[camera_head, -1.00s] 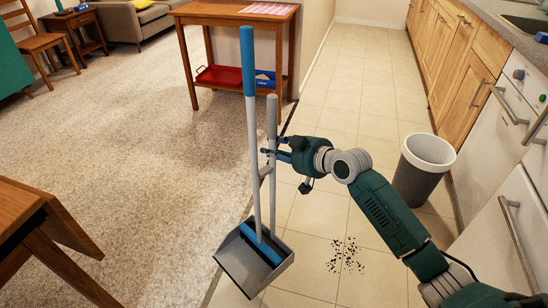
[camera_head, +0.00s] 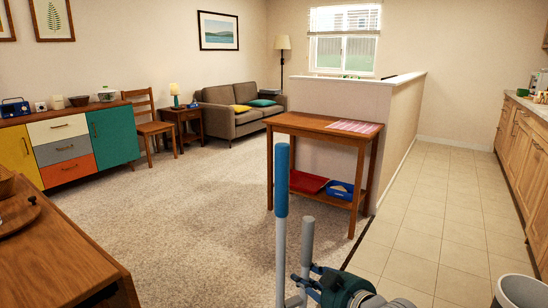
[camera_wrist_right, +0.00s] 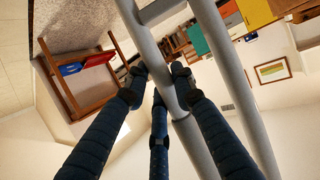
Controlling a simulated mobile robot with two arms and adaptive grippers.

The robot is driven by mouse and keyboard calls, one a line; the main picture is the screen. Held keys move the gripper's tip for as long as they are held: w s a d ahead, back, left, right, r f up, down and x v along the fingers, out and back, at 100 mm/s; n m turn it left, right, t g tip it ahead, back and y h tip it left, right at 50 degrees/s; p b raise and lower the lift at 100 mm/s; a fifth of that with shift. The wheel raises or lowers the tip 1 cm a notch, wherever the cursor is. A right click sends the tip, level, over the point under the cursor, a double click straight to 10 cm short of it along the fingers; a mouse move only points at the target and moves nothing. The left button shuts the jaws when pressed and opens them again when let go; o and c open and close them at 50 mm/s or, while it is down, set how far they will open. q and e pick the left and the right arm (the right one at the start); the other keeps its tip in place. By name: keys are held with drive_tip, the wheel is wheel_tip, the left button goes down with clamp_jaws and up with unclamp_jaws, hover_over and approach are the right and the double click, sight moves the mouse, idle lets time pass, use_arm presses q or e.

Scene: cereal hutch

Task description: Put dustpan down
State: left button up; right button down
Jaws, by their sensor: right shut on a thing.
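The dustpan's upright grey handle (camera_head: 307,240) shows at the bottom centre of the head view. My right gripper (camera_head: 304,280) is shut on it. The broom, with its blue grip (camera_head: 282,180) and pale shaft, stands upright close beside the handle, to its left. In the right wrist view, my gripper's dark fingers (camera_wrist_right: 160,82) close around a grey tube (camera_wrist_right: 149,50), and a second grey tube runs alongside it. The pan and broom head are below the head view's edge and hidden. My left gripper is not in view.
A wooden table (camera_head: 60,265) is at lower left, a bin (camera_head: 520,290) at lower right. Carpet and tiled floor between are clear.

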drive_tip(key=s+a+r+m+t+h, duration=0.1)
drive_tip(key=s+r+m+h, duration=0.4)
drive_tip(key=s+r, duration=0.7)
wheel_tip(320, 180, up, 4)
drive_tip(key=shift+s+a+f+m+t+h, duration=0.15)
drive_tip(key=shift+s+m+t+h, duration=0.15)
drive_tip(key=shift+t+h, duration=0.25)
drive_tip(key=shift+f, duration=0.1)
